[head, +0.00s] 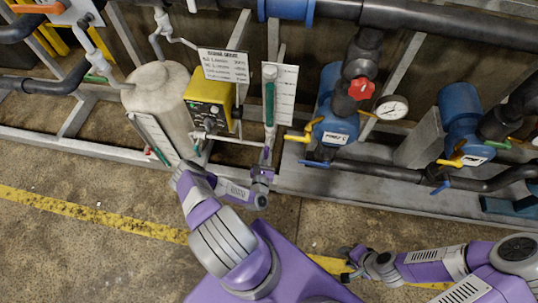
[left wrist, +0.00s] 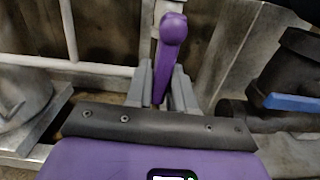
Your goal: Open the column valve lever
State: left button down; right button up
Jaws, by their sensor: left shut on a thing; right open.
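The column valve lever is purple with a rounded knob and stands upright between the two grey fingers of my left gripper (left wrist: 162,92) in the left wrist view (left wrist: 167,55). My left gripper also shows in the head view (head: 263,176), at the foot of the narrow column (head: 270,95) with a green tube and a white scale. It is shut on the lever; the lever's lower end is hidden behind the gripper. In the head view the lever (head: 266,156) is small and partly covered. My right gripper (head: 347,264) is open and empty above the floor, lower right of centre.
A yellow control box (head: 209,104) and a pale tank (head: 158,92) stand left of the column. Blue pumps (head: 336,118) with a red knob, a gauge (head: 392,108) and yellow levers stand to the right. The floor in front, with a yellow line (head: 95,212), is clear.

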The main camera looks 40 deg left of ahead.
pick_arm(q)
jog(key=shift+d+n, duration=0.2)
jog(key=shift+n, duration=0.1)
jog(key=c, duration=1.1)
grip_release()
jog(key=shift+o, duration=0.2)
jog(key=p+v, duration=0.1)
jog(key=v, duration=0.6)
jog(key=shift+s+p, duration=0.2)
jog(key=shift+p, duration=0.15)
jog(key=shift+d, duration=0.1)
